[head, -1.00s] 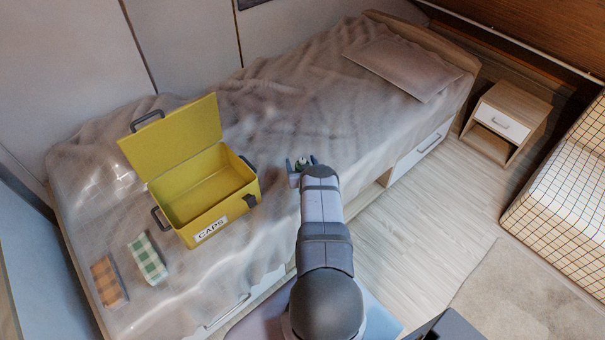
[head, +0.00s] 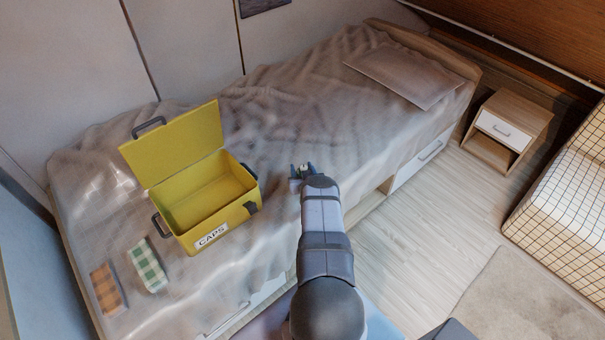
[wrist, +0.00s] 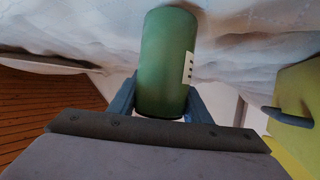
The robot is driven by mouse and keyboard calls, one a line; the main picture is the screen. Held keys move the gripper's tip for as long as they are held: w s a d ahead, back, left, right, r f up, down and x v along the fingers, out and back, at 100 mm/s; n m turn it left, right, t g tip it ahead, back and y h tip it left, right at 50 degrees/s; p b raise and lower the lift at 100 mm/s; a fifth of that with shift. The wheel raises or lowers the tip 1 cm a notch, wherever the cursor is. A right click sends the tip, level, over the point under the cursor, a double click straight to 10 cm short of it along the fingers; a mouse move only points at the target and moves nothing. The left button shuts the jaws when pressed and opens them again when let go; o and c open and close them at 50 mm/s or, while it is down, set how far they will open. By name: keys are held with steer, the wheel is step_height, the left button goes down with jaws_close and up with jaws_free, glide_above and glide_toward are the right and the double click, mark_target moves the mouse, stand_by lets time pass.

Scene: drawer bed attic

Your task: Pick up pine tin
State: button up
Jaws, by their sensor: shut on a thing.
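The pine tin, a green cylinder with a white label (wrist: 165,60), is held between the two fingers of my gripper (wrist: 160,105) in the wrist view. In the head view my gripper (head: 303,172) is over the near edge of the bed, right of the yellow box, and my arm hides most of the tin. The gripper is shut on the tin. Whether the tin touches the bedding is hard to tell.
An open yellow box (head: 188,222) labelled CAPS stands on the bed (head: 290,120), its lid tipped back. A green checked cloth item (head: 148,265) and an orange checked one (head: 108,288) lie left of it. A nightstand (head: 508,130) stands at right.

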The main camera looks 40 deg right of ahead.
steer(key=shift+r, duration=0.2)
step_height(320, 180, up, 10)
steer(key=shift+f, duration=0.15)
stand_by(0.4)
